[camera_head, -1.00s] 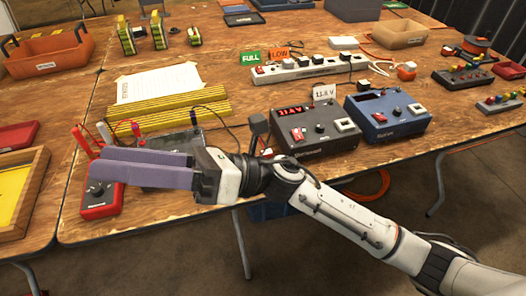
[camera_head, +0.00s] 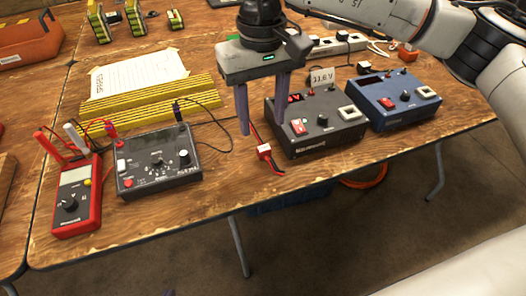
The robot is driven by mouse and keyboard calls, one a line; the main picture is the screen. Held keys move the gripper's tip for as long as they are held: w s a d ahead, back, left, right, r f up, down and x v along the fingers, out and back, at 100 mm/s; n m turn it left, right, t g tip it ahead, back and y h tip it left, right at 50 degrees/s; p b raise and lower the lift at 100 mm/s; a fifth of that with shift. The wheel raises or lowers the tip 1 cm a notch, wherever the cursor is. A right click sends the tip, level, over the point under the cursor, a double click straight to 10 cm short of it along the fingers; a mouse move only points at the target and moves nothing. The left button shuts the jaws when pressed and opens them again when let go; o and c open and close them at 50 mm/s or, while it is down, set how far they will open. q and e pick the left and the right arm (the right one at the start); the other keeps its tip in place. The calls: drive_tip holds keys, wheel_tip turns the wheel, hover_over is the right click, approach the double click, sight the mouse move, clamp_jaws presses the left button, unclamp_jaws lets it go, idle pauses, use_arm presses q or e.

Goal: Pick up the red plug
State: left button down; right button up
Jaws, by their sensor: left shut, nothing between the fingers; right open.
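The red plug (camera_head: 264,151) is a small red connector with a pale patch, lying on the wooden table at the front left corner of the dark grey charger box. Short red and black leads run from it. My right gripper (camera_head: 263,128) points down over it with its purple fingers open, one to each side. The fingertips appear just above the plug, and nothing is held. I cannot tell the exact height gap. Only a small purple tip of my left gripper (camera_head: 168,293) shows at the bottom edge.
The dark grey charger (camera_head: 318,133) stands close right of the plug, with a blue charger (camera_head: 392,101) beyond. A black meter box (camera_head: 157,170) and a red multimeter (camera_head: 76,195) stand left. Yellow striped rulers (camera_head: 150,103) lie behind. Bare table lies in front.

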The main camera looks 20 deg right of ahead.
sight(264, 148)
wheel_tip(264, 148, down, 3)
drive_tip(key=shift+f, duration=0.2)
drive_tip(key=f, duration=0.5)
drive_tip(key=shift+w+d, duration=0.3)
drive_tip(key=shift+w, duration=0.05)
drive_tip(key=c, duration=1.1)
